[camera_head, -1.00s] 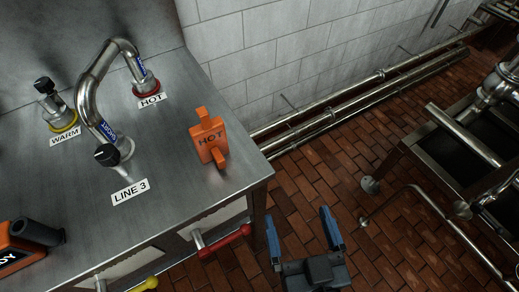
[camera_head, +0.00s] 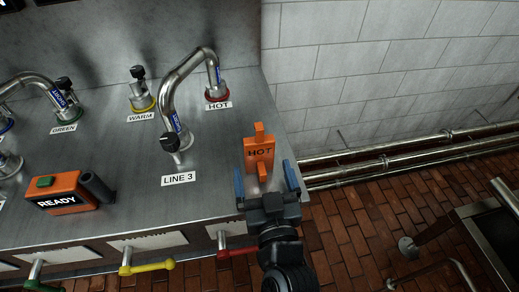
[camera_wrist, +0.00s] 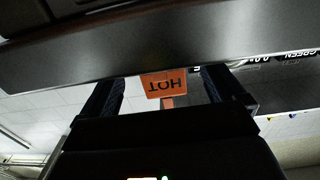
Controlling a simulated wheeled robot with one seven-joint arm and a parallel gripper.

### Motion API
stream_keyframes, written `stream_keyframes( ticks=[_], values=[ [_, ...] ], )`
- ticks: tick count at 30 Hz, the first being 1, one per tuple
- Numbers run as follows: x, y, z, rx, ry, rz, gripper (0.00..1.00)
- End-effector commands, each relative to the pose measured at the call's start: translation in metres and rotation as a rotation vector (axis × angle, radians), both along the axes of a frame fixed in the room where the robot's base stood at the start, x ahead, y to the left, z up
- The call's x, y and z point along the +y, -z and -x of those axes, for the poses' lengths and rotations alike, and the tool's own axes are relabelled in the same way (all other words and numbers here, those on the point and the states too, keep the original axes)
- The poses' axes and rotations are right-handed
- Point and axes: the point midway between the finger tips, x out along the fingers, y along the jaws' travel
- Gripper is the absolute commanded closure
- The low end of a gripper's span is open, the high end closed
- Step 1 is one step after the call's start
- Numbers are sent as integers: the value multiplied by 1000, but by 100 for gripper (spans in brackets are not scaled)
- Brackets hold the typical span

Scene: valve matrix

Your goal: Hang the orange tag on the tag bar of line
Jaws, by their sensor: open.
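The orange tag (camera_head: 259,150), marked HOT, stands upright near the right end of the steel counter in the head view. In the wrist view the tag (camera_wrist: 162,86) shows upside down, ahead between my fingers. My gripper (camera_head: 264,170) is open and empty at the counter's front edge, its blue fingers appearing on either side of the tag's lower part. I cannot tell whether they touch it. The LINE 3 label (camera_head: 179,179) lies left of the tag, below a black knob (camera_head: 169,142) on a curved pipe. I cannot make out which part is the tag bar.
The curved pipe (camera_head: 168,88) rises left of the tag and runs to the HOT outlet (camera_head: 217,91). An orange READY box (camera_head: 61,192) sits at the counter's left. Red (camera_head: 237,252) and yellow (camera_head: 147,267) handles stick out below the front edge.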

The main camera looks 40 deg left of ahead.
Motion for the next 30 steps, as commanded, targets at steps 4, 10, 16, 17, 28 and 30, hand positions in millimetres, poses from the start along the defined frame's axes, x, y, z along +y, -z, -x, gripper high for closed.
stream_keyframes(
  ticks=[4, 10, 16, 17, 28, 30],
  values=[
    [15, -3, -12, 0, -1, 0, 4],
    [20, 0, -17, 0, 1, 0, 4],
    [19, 0, -17, 0, 1, 0, 9],
    [19, 0, -17, 0, 1, 0, 12],
    [19, 0, -17, 1, 1, -1, 47],
    [19, 0, -17, 0, 1, 0, 54]
  ],
)
